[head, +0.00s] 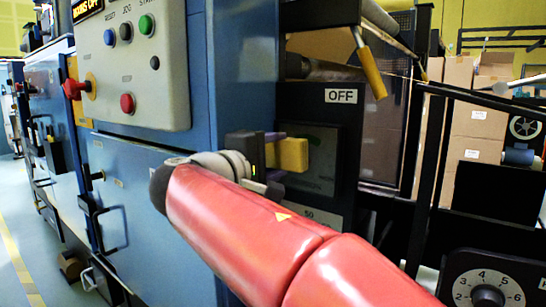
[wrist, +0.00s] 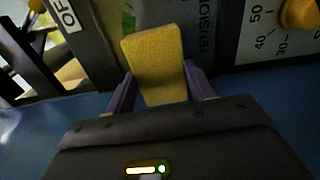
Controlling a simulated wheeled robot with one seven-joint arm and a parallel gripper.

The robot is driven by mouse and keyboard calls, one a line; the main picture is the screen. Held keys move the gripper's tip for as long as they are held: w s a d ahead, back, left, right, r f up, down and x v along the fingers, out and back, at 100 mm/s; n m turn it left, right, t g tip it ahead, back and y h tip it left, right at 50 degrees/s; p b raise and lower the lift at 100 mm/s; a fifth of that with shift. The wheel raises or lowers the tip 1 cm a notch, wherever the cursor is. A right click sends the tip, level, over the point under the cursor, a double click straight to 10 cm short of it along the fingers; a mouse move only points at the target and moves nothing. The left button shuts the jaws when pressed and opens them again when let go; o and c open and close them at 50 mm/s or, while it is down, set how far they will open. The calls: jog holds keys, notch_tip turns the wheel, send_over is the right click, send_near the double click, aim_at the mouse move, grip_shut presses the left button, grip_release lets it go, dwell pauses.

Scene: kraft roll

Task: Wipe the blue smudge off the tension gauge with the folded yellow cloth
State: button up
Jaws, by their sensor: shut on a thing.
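The folded yellow cloth (head: 293,155) is a thick block held between the purple fingers of my gripper (head: 272,158). In the wrist view the cloth (wrist: 154,62) sticks out beyond my gripper (wrist: 160,90), with a finger on each side. The tension gauge (head: 322,170) is a dark greenish face on a black panel, just behind and right of the cloth in the head view. The cloth covers part of it. I cannot tell whether the cloth touches the face. I cannot make out the blue smudge.
An OFF plate (head: 341,96) sits above the gauge. A yellow-handled lever (head: 370,72) hangs above right. A numbered plate with a yellow knob (wrist: 300,13) is near the gauge. The blue cabinet and button panel (head: 172,60) stand left; black rails (head: 428,150) stand right.

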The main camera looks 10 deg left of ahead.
aim_at(293, 156)
jog(key=shift+s+d+f+b, duration=0.15)
jog(key=shift+s+d+b, duration=0.25)
jog(key=shift+d+b, duration=0.35)
jog(key=shift+s+d+b, duration=0.25)
jog(key=shift+d+b, duration=0.05)
jog(key=shift+d, duration=0.25)
jog(key=shift+s+d+b, duration=0.2)
jog(key=shift+d+b, duration=0.05)
jog(key=shift+d, duration=0.3)
jog(key=shift+w, duration=0.15)
jog(key=shift+w+a+r+p, duration=0.15)
jog(key=shift+a+r+p, duration=0.15)
jog(key=shift+a+p, duration=0.1)
jog(key=shift+w+a+f+p, duration=0.1)
jog(key=shift+w+a+p, duration=0.25)
jog(key=shift+a, duration=0.35)
jog(key=shift+w+a+p, duration=0.35)
jog(key=shift+a, duration=0.3)
jog(key=shift+s+a+f, duration=0.15)
jog(key=shift+s+a, duration=0.15)
jog(key=shift+s, duration=0.3)
jog(key=shift+b+v, duration=0.4)
jog(key=shift+v, duration=1.9)
jog(key=shift+s, duration=0.1)
